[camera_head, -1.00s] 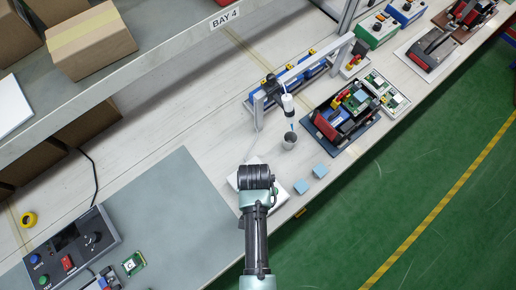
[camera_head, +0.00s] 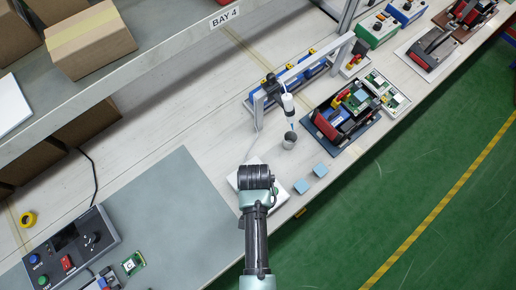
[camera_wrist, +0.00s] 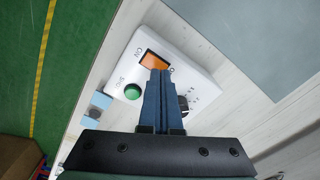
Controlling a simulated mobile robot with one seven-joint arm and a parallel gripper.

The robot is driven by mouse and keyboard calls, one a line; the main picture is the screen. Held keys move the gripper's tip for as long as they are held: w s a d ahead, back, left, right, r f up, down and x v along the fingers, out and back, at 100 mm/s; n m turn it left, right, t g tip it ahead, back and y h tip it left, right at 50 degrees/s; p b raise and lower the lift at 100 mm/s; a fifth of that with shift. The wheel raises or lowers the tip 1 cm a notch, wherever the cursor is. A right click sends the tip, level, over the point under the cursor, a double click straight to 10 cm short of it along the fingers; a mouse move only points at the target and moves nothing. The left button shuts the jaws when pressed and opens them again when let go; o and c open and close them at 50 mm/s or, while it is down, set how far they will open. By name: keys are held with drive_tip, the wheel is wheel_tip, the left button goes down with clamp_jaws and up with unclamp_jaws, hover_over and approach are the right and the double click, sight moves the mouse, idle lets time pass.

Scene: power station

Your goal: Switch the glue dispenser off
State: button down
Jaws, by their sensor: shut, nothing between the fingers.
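The glue dispenser is a white box (camera_wrist: 205,85) in the wrist view. Its top carries an orange rocker switch (camera_wrist: 153,60) with an "ON" mark at one end, a round green button (camera_wrist: 133,91) and a black knob partly hidden by my fingers. My gripper (camera_wrist: 157,74) is shut and empty, its fingertips over the end of the rocker away from "ON". I cannot tell whether they touch it or which side is pressed. A syringe (camera_head: 288,104) hangs from a stand over a grey cup (camera_head: 290,140).
Blue pads (camera_head: 301,186) lie right of the dispenser. A grey mat (camera_head: 165,215) lies left of it. A control box (camera_head: 70,253) is at lower left. A shelf (camera_head: 175,50) with cartons overhangs the bench at upper left. Green floor is at right.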

drive_tip(key=shift+f+b, duration=0.5)
drive_tip(key=shift+f, duration=0.25)
drive_tip(key=shift+r, duration=0.1)
wheel_tip(320, 180, up, 7)
drive_tip(key=p, duration=0.7)
drive_tip(key=shift+p, duration=0.3)
idle(0.5)
